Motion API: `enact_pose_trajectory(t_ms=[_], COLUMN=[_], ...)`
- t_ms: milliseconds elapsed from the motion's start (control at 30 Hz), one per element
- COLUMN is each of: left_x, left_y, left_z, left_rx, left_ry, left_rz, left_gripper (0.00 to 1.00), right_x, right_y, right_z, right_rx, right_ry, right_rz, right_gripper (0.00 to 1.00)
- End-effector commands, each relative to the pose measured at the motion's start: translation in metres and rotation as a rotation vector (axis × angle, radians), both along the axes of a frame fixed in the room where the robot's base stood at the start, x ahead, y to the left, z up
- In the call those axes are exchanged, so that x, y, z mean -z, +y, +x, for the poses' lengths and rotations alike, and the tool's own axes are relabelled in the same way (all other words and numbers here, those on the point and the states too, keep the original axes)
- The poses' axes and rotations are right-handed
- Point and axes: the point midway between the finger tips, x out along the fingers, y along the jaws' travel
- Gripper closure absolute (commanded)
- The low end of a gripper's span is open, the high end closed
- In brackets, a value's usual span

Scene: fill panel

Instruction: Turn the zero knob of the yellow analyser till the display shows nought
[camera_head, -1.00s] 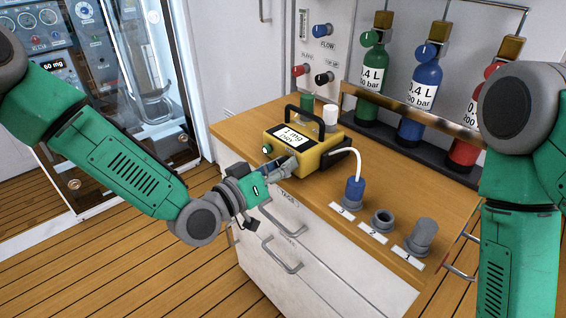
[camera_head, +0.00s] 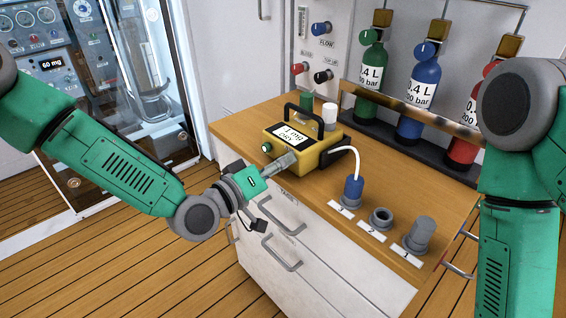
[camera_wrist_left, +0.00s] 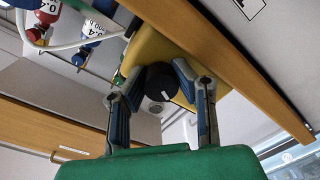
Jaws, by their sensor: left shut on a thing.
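The yellow analyser (camera_head: 312,160) stands on the wooden worktop, with a black carry handle. Its display (camera_head: 291,134) faces up; it seems to read "1 mg" with small text below. My left gripper (camera_head: 291,158) is at the analyser's front face. In the left wrist view the black zero knob (camera_wrist_left: 160,82), with a white mark, sits between the two fingertips (camera_wrist_left: 157,72), and the gripper is shut on it. In the head view my gripper hides the knob. My right arm shows at the right edge, but its gripper is out of view.
A green lamp or button (camera_head: 267,147) is on the analyser's front left. A white hose runs to the blue plug (camera_head: 353,188) at socket 3. Grey sockets (camera_head: 381,218) stand along the worktop's front edge. Gas bottles (camera_head: 411,128) stand behind. Drawer handles (camera_head: 283,252) stick out below.

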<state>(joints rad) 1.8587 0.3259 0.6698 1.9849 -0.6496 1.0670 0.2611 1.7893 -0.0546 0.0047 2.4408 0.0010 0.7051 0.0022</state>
Motion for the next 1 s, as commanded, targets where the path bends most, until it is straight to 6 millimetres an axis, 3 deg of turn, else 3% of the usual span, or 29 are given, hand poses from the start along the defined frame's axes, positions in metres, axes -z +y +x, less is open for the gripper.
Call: enact_pose_trajectory(t_ms=[167,200,233,667,1000], left_x=[0.002,0.002,0.001,0.002,-0.001], left_y=[0.002,0.002,0.002,0.011,0.058], left_z=[0.001,0.001,0.001,-0.009,-0.060], left_rx=[-0.005,-0.005,-0.005,-0.003,-0.005], left_ry=[0.002,0.002,0.002,0.004,0.003], left_rz=[0.002,0.002,0.002,0.004,0.002], left_gripper=[1.00,0.63,0.54,0.54,0.54], right_x=[0.000,0.000,0.000,-0.001,-0.001], right_y=[0.000,0.000,0.000,0.000,0.000], right_z=[0.000,0.000,0.000,-0.002,-0.002], right_rx=[0.000,0.000,0.000,0.000,0.000], right_ry=[0.000,0.000,0.000,-0.002,-0.003], right_rz=[0.000,0.000,0.000,0.000,0.000], right_gripper=[0.60,0.60,0.60,0.60,0.60])
